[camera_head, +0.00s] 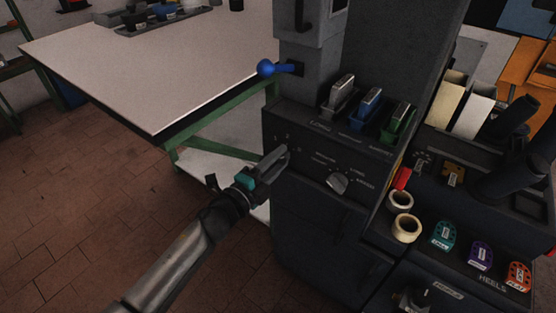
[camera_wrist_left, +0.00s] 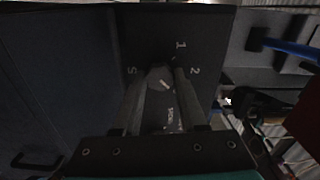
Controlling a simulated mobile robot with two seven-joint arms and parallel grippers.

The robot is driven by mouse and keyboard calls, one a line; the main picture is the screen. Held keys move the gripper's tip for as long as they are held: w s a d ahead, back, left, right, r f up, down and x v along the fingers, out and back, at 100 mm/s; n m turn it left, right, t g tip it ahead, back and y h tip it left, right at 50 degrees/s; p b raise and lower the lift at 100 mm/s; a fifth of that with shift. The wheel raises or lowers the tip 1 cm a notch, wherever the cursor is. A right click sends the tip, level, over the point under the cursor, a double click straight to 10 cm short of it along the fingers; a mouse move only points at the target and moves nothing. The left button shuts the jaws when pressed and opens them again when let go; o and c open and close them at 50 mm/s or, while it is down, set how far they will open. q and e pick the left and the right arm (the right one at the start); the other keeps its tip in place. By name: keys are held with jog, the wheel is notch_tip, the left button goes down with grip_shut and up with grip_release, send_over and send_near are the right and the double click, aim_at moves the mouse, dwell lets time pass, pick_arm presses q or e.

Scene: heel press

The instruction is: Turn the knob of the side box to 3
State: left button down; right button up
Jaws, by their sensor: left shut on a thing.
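My left gripper (camera_head: 279,160) reaches in from the left to the dark face of the side box. In the left wrist view its two fingers (camera_wrist_left: 159,95) are closed on the sides of a dark round knob (camera_wrist_left: 158,77) with a short pale mark. Pale characters stand around the knob on the side box (camera_wrist_left: 150,38): 1 and 2 at upper right and one like S or 5 at left. I see no 3; part of the dial is behind the fingers. In the head view the gripper hides the knob. My right gripper is not in view.
A second, silver knob (camera_head: 338,182) with labels sits right of my gripper. A blue ball lever (camera_head: 267,68) sticks out above. Labelled holders and tape rolls (camera_head: 405,228) stand at right. A white-topped table (camera_head: 150,75) is at left; the floor before it is clear.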

pick_arm(q)
jog(key=shift+c, duration=2.3)
grip_release()
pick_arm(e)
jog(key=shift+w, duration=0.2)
pick_arm(q)
jog(key=shift+s, duration=0.15)
jog(key=shift+s+a, duration=0.25)
jog(key=p+v, duration=0.2)
jog(key=v, duration=1.2)
jog(key=shift+p, duration=0.4)
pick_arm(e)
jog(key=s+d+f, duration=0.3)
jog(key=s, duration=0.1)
pick_arm(q)
jog(key=shift+s+a, duration=0.15)
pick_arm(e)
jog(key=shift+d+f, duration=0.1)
